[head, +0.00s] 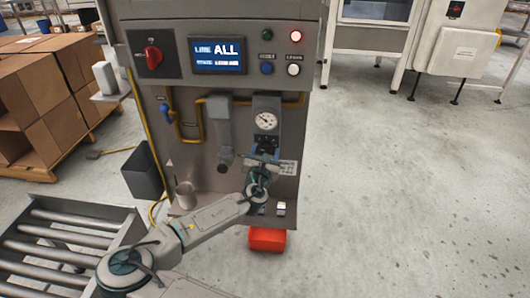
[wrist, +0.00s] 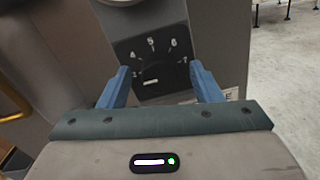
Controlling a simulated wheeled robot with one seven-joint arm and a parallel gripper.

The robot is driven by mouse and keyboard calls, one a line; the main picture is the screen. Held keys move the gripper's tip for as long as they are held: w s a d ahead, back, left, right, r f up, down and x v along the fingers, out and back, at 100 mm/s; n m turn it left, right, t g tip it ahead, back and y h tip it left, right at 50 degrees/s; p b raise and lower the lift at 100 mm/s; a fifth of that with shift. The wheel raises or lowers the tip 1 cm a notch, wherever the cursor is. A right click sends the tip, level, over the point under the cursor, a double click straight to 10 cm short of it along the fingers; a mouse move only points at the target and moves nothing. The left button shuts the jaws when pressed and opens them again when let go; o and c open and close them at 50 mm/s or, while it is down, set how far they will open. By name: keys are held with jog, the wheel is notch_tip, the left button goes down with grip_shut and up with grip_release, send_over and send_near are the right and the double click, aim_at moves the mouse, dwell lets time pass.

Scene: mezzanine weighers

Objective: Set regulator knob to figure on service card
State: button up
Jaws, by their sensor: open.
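The regulator's black scale plate (wrist: 150,54) shows between my fingers in the wrist view, with white ticks and figures around 4 to 7. A short pale mark (wrist: 150,83) lies low on the plate; I cannot tell whether it is the knob's pointer. The knob itself is not clearly made out. My gripper (wrist: 160,72) is open, its blue fingers on either side of the plate. In the head view my gripper (head: 262,160) is in front of the regulator, under the gauge (head: 265,121).
A yellow pipe (head: 190,133) and a grey lever-like fitting (head: 220,125) are left of the regulator. A red box (head: 267,239) is below. Open floor lies right.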

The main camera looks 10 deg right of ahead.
jog(key=c, duration=1)
